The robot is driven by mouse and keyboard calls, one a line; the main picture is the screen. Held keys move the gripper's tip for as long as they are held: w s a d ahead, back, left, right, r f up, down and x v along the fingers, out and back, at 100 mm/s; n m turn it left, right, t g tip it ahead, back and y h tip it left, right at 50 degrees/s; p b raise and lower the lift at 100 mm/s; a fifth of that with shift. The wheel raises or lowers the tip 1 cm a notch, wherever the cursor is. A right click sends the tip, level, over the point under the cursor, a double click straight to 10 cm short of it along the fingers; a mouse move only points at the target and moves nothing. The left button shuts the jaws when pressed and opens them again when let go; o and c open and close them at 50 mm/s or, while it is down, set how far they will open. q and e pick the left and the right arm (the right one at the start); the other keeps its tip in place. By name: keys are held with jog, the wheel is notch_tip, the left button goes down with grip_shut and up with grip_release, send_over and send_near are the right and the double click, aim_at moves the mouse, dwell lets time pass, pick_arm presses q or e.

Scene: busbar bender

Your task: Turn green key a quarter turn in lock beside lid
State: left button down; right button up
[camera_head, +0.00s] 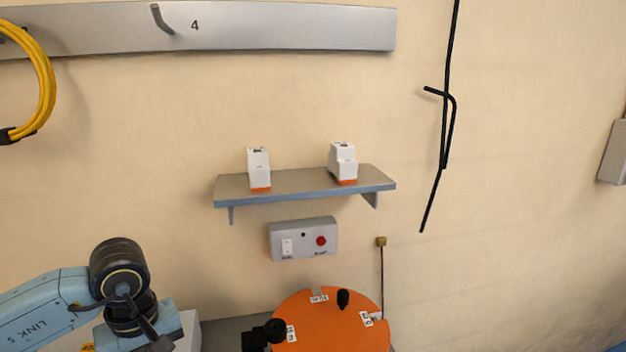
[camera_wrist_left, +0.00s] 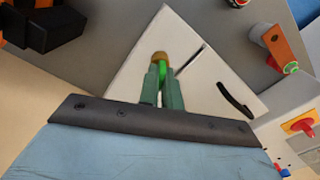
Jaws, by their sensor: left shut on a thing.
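In the left wrist view my left gripper (camera_wrist_left: 162,88) is shut on the green key (camera_wrist_left: 162,72). The key stands at a round brass-coloured lock (camera_wrist_left: 159,58) on a white panel (camera_wrist_left: 183,32). The fingers hide part of the key, so I cannot tell its exact angle. To the right of the lock are a thin dark bar or slot (camera_wrist_left: 189,58) and a black handle (camera_wrist_left: 235,100) on the white surface. In the head view my left arm reaches over a white box (camera_head: 188,328) at the lower left; the key and lock do not show there. My right gripper is not in view.
An orange disc (camera_head: 325,328) with a black knob (camera_head: 343,299) stands right of the white box. Behind it are a grey switch box (camera_head: 303,239) and a shelf (camera_head: 305,187) with two white devices. An orange part (camera_wrist_left: 285,48) stands right of the panel.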

pick_arm(q)
jog(key=m+b, duration=0.2)
jog(key=m, duration=0.1)
jog(key=shift+f+m+b, duration=0.2)
jog(key=shift+m+b, duration=0.1)
jog(key=shift+r, duration=0.1)
jog(key=shift+r+m, duration=0.1)
jog(key=shift+m, duration=0.3)
jog(key=shift+f+m+b, duration=0.2)
jog(key=shift+m+b, duration=0.4)
jog(key=shift+b, duration=0.35)
jog(key=c, duration=2)
grip_release()
jog(key=shift+m+b, duration=0.35)
jog(key=shift+m, duration=0.15)
jog(key=shift+c, duration=0.2)
jog(key=shift+o, duration=1.3)
jog(key=shift+r, duration=0.2)
jog(key=shift+o, duration=1.3)
